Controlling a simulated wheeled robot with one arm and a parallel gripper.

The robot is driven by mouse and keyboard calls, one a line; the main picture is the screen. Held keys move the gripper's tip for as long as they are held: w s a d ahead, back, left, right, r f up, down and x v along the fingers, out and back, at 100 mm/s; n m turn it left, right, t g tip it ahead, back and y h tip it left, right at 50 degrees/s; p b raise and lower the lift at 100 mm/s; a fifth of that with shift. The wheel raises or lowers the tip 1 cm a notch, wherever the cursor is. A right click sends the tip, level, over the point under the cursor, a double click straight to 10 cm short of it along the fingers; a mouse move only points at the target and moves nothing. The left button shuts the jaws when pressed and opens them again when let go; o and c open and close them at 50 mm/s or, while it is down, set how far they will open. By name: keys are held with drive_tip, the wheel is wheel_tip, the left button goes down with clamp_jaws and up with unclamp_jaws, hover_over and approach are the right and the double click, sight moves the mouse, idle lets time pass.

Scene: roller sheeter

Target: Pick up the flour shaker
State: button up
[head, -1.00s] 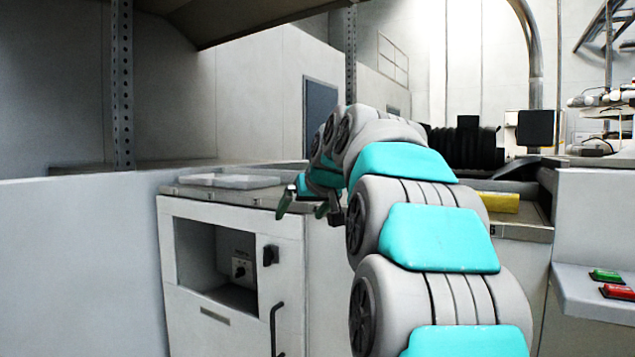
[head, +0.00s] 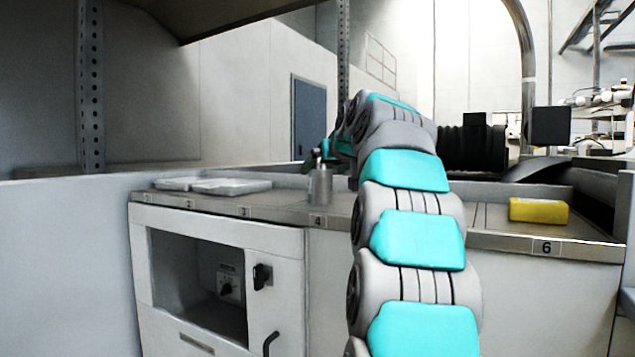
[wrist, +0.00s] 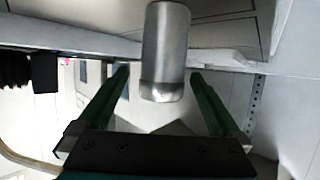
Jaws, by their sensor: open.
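The flour shaker (head: 320,187) is a grey metal cylinder standing upright on the counter (head: 285,212), near the label 4. In the wrist view the shaker (wrist: 165,45) hangs in from the top, with its rounded end between the two fingers. My gripper (wrist: 160,75) is open, with one green finger on each side of the shaker and visible gaps to both. In the head view my gripper (head: 318,157) is at the shaker's top end, partly hidden by my arm. Whether the fingers are level with the shaker in depth is hard to tell.
White trays (head: 230,187) lie on the counter left of the shaker. A yellow block (head: 538,211) lies to the right, near label 6. A perforated post (head: 90,90) stands at the left. A low wall (head: 70,250) is in front at the left.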

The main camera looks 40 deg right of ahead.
sight(317, 175)
drive_tip(key=shift+x, duration=3.05)
drive_tip(key=shift+a, duration=0.15)
drive_tip(key=c, duration=1.5)
drive_tip(key=shift+c, duration=0.3)
